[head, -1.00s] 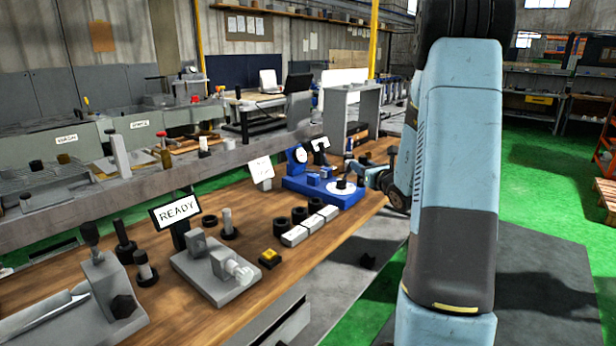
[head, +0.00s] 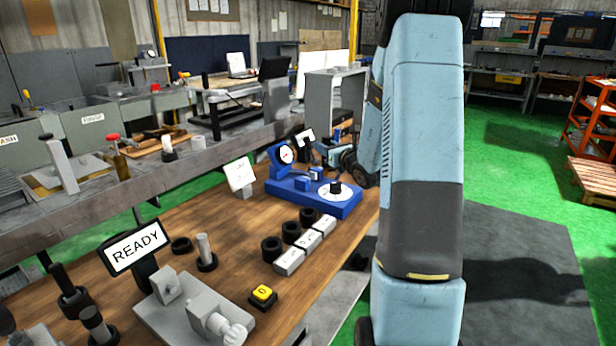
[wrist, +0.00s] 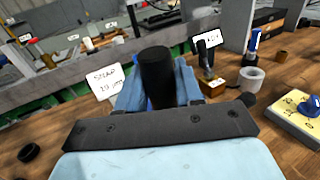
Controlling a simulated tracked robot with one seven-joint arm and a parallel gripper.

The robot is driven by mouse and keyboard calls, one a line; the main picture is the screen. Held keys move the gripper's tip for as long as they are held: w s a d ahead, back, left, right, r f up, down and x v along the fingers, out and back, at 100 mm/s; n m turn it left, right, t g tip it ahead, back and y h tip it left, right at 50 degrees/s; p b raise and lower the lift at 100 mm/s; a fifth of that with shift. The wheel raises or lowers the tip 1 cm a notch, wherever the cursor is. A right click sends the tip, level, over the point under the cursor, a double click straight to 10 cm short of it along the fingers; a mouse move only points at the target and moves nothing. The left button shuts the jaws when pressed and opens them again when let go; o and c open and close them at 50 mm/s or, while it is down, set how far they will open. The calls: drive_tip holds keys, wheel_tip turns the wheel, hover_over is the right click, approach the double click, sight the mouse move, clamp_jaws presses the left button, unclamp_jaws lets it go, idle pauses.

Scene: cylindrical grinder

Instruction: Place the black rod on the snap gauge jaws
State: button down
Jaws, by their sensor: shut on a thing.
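My gripper (wrist: 158,88) is shut on the upright black rod (wrist: 158,72) in the wrist view, with a blue finger on either side. In the head view my gripper (head: 335,155) is partly hidden by my arm, just behind the blue gauge (head: 345,210), and the rod cannot be made out. The gauge has a round dial (head: 286,154) and a white disc with a black knob. A white sign (wrist: 105,82) reading "SNAP" stands left of the rod in the wrist view. The snap gauge jaws cannot be made out clearly.
A READY display (head: 135,246), a yellow button (head: 263,293), white blocks (head: 288,262) and several black rings stand nearer on the wooden bench (head: 225,220). In the wrist view, a white cup (wrist: 252,78) and a board with a blue knob (wrist: 308,106) are at right.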

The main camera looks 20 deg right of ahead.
drive_tip(key=w+f, duration=1.2)
drive_tip(key=shift+w+a+f, duration=0.25)
drive_tip(key=shift+w+f, duration=0.1)
drive_tip(key=c, duration=0.7)
unclamp_jaws()
drive_tip(key=shift+c, duration=0.2)
